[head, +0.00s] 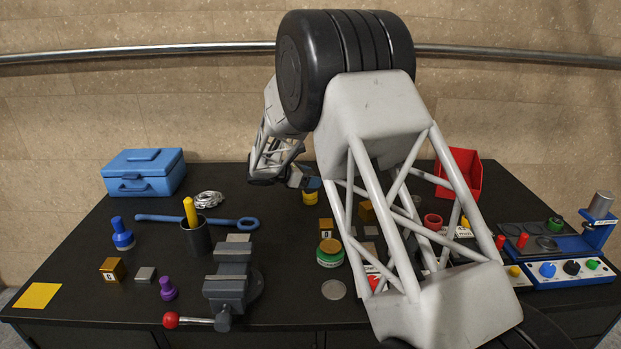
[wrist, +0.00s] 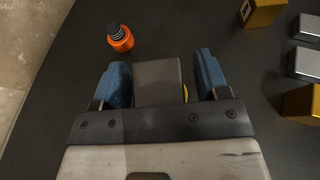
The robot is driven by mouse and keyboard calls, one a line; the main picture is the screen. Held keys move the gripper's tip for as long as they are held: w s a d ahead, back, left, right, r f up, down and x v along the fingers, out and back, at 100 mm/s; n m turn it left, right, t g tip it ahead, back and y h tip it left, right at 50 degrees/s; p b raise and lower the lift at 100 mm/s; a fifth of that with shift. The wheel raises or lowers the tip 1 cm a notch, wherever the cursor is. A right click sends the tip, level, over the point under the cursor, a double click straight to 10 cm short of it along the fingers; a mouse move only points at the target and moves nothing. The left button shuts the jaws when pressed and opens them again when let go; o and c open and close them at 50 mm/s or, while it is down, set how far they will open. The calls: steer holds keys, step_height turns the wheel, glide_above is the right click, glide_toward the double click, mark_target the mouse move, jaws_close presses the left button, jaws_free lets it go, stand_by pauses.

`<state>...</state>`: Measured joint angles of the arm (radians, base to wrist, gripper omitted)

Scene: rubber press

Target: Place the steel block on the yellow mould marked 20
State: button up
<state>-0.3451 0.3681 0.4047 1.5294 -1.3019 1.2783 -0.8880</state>
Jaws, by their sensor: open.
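My gripper (wrist: 160,85) is open, with one blue finger on each side of a dark grey block, probably the steel block (wrist: 157,80). The block is close to the left finger, with a small gap at the right finger. A thin yellow edge (wrist: 186,93) shows beside the block, partly hidden under it. Whether the block rests fully on the yellow piece cannot be told.
An orange piece with a black top (wrist: 120,40) stands ahead-left in the wrist view. A marked gold block (wrist: 262,12), steel blocks (wrist: 303,65) and another gold block (wrist: 303,103) lie right. A vice (head: 232,280) and a red bin (head: 460,172) flank the middle.

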steer(key=shift+r, duration=0.2)
steer(key=v, duration=1.2)
steer(key=shift+w, duration=0.1)
steer(key=shift+d, duration=0.1)
stand_by(0.6)
steer(key=s+d+r+m+g+y, duration=0.25)
steer(key=s+d+r+m, duration=0.3)
steer(key=s+d, duration=0.55)
steer(key=s+d+r+m+g+y, duration=0.25)
steer(key=s+d+r+m, duration=0.3)
steer(key=s+d, duration=0.6)
steer(key=s+d+f+m+t+y, duration=0.1)
steer(key=s+m+y, duration=0.2)
steer(key=s, duration=1.4)
steer(key=s+d+m+t+y, duration=0.1)
steer(key=s+m+y, duration=0.3)
steer(key=s, duration=1.2)
steer(key=d+m, duration=0.1)
steer(key=m, duration=0.3)
steer(key=shift+s+f+m+y, duration=0.3)
steer(key=shift+s+f+m, duration=0.1)
